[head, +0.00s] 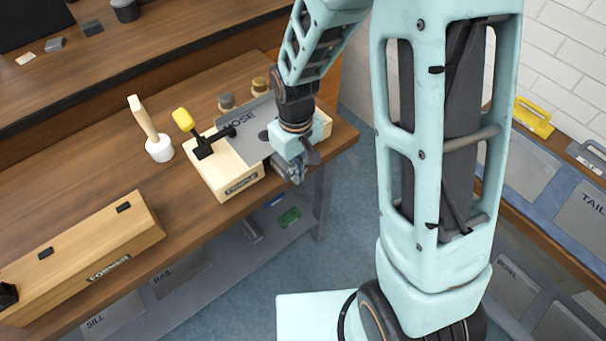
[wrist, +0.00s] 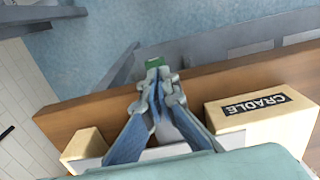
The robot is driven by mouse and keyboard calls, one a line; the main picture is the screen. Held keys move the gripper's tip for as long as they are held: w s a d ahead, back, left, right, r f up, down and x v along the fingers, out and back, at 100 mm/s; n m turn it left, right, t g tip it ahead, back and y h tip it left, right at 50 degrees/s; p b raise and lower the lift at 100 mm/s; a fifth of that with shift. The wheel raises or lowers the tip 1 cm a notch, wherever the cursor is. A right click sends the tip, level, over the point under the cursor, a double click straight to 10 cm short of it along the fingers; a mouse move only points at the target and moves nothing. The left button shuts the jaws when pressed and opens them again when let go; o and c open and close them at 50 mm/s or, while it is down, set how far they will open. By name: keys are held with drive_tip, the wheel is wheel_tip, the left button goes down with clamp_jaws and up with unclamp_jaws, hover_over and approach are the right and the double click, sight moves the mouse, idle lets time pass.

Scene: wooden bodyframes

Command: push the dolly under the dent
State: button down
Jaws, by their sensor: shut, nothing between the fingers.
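A grey sheet panel marked NOSE (head: 245,150) lies across the wooden cradle (head: 226,176) in the head view. A small dark round spot (head: 263,135) on the panel, close to my wrist, may be the dent. My gripper (head: 293,177) is shut and empty at the front edge of the cradle, partly hidden by its own wrist. In the wrist view my gripper (wrist: 158,78) points out past the table edge, with the cradle's labelled block (wrist: 232,118) to its right. I cannot make out a dolly; the space under the panel is hidden.
A black clamp with a yellow handle (head: 184,119) stands at the cradle's left end. A green item (head: 289,217) lies on the lower shelf.

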idle(0.3)
drive_tip(key=shift+w+a, duration=0.55)
drive_tip(key=shift+w, duration=0.25)
drive_tip(key=shift+w+a, duration=0.5)
drive_tip(key=shift+w, duration=0.25)
